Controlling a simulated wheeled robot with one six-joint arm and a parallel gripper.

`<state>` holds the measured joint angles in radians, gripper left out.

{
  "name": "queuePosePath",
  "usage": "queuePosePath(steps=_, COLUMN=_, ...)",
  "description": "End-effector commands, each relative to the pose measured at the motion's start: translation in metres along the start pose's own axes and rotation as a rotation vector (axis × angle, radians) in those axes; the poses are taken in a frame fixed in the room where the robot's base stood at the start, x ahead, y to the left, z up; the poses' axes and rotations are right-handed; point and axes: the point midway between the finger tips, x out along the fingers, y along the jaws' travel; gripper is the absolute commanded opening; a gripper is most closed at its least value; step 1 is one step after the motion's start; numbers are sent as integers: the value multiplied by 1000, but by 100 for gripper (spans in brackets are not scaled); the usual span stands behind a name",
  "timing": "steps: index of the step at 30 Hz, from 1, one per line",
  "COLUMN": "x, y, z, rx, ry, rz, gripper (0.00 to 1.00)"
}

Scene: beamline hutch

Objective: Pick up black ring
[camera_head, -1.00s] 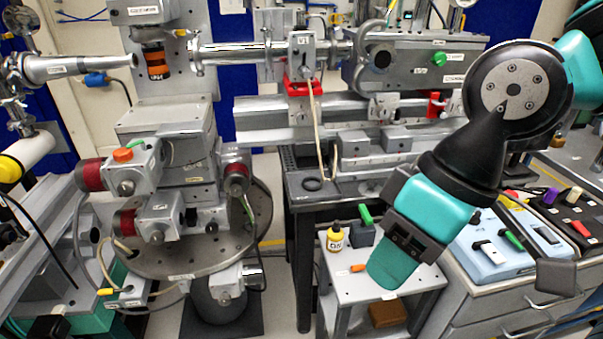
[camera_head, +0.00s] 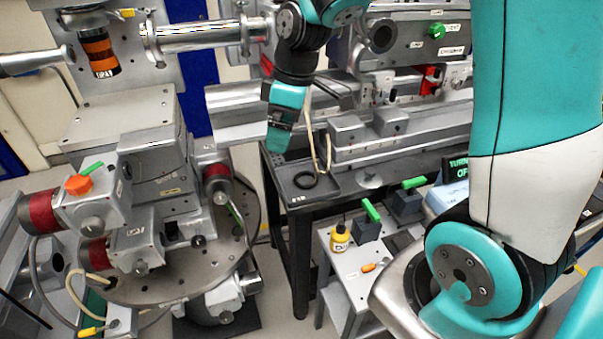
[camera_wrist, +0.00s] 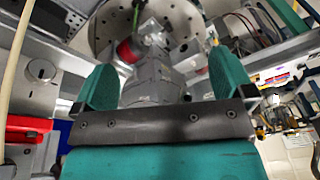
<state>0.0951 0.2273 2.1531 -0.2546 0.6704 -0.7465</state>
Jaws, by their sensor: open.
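The black ring (camera_head: 305,180) lies flat on the front left corner of the dark bench top (camera_head: 320,194) in the head view. My gripper (camera_head: 279,140) hangs above and slightly left of the ring, pointing down, apart from it. In the wrist view my gripper (camera_wrist: 160,88) shows two teal fingers spread wide with nothing held between them. The ring cannot be made out in the wrist view.
A metal rail assembly (camera_head: 400,136) runs along the bench right of the ring, and a pale cable (camera_head: 328,150) hangs close by it. A round stage (camera_head: 180,275) stands left. A low cart (camera_head: 345,268) holds a yellow bottle (camera_head: 340,238).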

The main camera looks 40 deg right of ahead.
Motion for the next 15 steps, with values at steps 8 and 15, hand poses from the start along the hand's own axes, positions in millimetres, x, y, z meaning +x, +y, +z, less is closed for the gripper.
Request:
queuePosePath(steps=8, x=39, y=136, z=57, rx=-182, ry=-91, rz=37, gripper=100)
queuePosePath(steps=15, x=63, y=150, z=63, rx=-277, ry=-92, rz=13, gripper=100)
